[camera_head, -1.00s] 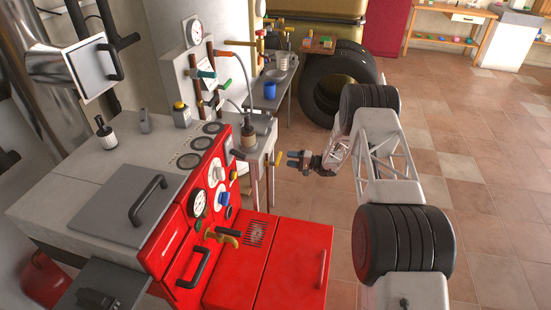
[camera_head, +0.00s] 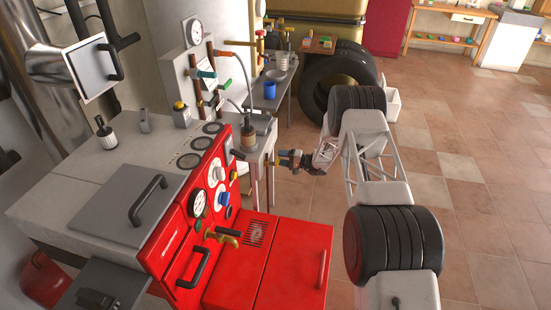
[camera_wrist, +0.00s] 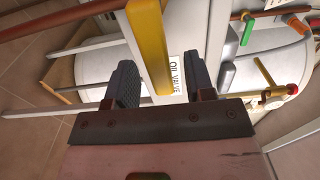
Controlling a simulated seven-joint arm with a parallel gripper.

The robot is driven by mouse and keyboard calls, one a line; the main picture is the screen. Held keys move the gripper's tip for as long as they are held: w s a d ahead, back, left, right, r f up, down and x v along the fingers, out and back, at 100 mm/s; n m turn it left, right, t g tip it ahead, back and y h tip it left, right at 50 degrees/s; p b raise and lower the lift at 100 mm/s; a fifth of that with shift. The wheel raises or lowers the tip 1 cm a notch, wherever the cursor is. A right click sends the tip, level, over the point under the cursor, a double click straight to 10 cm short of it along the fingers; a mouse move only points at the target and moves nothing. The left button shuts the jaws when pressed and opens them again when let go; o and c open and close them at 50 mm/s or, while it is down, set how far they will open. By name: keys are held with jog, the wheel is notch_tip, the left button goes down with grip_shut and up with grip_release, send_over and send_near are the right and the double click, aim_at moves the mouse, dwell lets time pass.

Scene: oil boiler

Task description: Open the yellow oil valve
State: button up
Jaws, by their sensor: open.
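The yellow oil valve handle (camera_wrist: 148,45) is a flat bar in the wrist view. It lies between the two open fingers of my gripper (camera_wrist: 160,84). Gaps show on both sides of it, so I cannot see either finger touching it. A white label reading "OIL VALVE" (camera_wrist: 176,72) sits just right of the handle. In the head view, my gripper (camera_head: 288,159) is at the right side of the grey cabinet beside the boiler. There the yellow handle is mostly hidden by the gripper; a small yellow bit shows at its tip.
The red boiler front (camera_head: 268,262) stands below and left of my gripper. The tiled floor at right is clear.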

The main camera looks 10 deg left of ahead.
jog(key=shift+a, duration=1.65)
grip_shut()
